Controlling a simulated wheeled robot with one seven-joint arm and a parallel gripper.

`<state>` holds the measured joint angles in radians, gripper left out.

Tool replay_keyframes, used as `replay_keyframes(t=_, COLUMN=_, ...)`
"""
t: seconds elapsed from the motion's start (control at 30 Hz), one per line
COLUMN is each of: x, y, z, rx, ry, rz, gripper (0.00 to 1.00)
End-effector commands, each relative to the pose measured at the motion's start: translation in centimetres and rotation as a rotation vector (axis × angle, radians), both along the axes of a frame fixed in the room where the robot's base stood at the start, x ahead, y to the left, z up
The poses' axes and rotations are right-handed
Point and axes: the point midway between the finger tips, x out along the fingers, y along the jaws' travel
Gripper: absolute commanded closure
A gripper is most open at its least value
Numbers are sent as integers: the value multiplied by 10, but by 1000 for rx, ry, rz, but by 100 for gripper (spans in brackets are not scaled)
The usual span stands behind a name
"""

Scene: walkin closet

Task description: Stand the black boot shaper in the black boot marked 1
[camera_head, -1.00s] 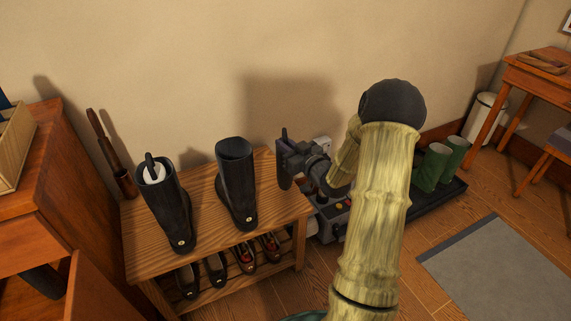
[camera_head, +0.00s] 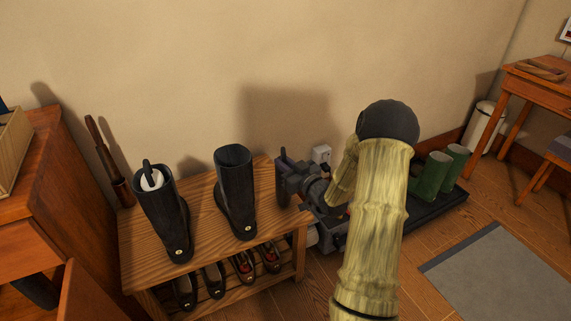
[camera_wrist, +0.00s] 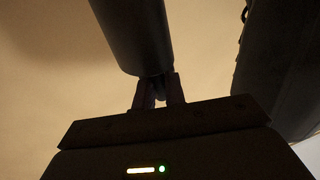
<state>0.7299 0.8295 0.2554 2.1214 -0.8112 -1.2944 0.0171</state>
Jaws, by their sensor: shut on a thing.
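Two black boots stand upright on the wooden shoe bench. The left boot (camera_head: 168,222) holds a white shaper (camera_head: 152,181) with a dark handle. The right boot (camera_head: 236,198) has an open top, and I see nothing standing out of it. I cannot read a number on either boot. My gripper (camera_head: 287,181) is just right of the right boot, apart from it. It is shut on the black boot shaper (camera_head: 281,192), held upright. In the wrist view the shaper (camera_wrist: 133,35) is between the fingers (camera_wrist: 158,92). A dark boot-like surface (camera_wrist: 285,65) fills the right side.
The bench (camera_head: 149,237) has several shoes on its lower shelf. A wooden cabinet (camera_head: 35,215) borders the left. Green boots (camera_head: 437,173) stand on a dark tray at right. The wall is close behind.

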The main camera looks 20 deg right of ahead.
Motion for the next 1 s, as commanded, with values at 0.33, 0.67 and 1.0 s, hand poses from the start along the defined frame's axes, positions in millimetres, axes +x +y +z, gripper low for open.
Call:
replay_keyframes(t=0.33, x=-1, y=-3, z=-2, rx=0, ry=0, rz=-5, gripper=66)
replay_keyframes(t=0.67, x=-9, y=-5, z=1, rx=0, ry=3, rz=-5, gripper=66)
replay_keyframes(t=1.0, x=-70, y=-20, z=2, rx=1, ry=3, rz=-8, gripper=66)
